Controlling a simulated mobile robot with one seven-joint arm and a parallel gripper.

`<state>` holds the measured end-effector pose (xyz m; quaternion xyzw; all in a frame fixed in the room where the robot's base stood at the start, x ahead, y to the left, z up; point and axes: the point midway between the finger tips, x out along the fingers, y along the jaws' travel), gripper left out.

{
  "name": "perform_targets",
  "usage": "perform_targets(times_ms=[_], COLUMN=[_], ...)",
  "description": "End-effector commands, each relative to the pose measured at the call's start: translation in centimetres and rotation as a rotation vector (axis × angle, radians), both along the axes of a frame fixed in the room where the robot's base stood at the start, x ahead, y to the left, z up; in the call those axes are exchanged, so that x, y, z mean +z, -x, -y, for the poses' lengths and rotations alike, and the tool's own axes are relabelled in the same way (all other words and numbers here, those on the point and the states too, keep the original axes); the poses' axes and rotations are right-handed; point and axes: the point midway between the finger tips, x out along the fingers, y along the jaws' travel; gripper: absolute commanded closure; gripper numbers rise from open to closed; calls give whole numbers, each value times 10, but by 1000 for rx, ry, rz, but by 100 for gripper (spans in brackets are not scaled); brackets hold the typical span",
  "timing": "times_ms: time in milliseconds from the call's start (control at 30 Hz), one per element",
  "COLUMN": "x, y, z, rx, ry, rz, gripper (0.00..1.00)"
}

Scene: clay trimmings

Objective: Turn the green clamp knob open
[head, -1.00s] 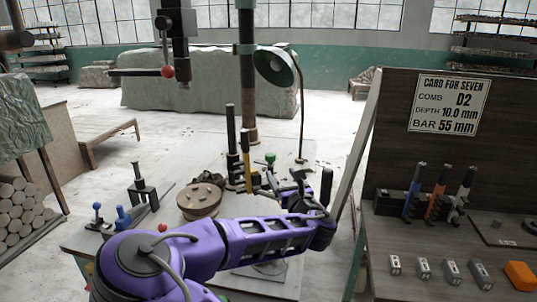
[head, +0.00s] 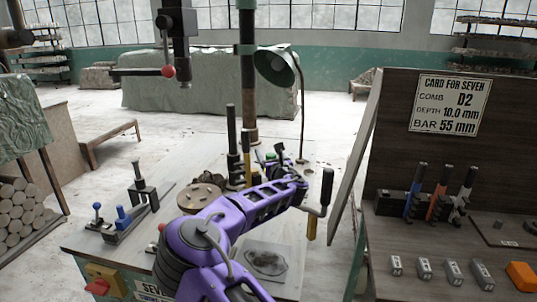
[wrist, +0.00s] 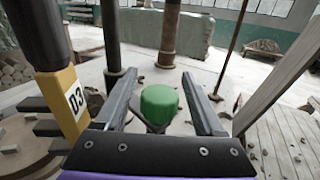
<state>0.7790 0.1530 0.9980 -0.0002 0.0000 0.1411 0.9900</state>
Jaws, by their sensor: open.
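The fingers are open, one on each side, with a visible gap on the right; I cannot tell whether the left finger touches. In the head view my gripper (head: 272,160) is at the back of the work table, and the green knob (head: 280,148) shows only in small part beyond it.
A yellow-and-black tool marked D3 (wrist: 70,100) stands close on the left. A dark post (wrist: 112,40) rises just behind it. A round wooden disc (head: 200,198) lies left of my arm. A board with a card (head: 447,103) stands at the right.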

Motion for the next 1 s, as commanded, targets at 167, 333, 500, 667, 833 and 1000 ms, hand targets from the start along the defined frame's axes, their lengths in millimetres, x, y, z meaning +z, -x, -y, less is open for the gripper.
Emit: perform_targets(times_ms=[167,333,500,667,833,1000], x=[0,0,0,0,0,-1], y=[-1,-1,-1,-1,0,-1], z=[-1,-1,0,0,0,-1], rx=[0,0,0,0,-3,-37], ry=[0,0,0,0,0,0], rz=[0,0,0,0,0,0], gripper=[29,43,74,100,100,100])
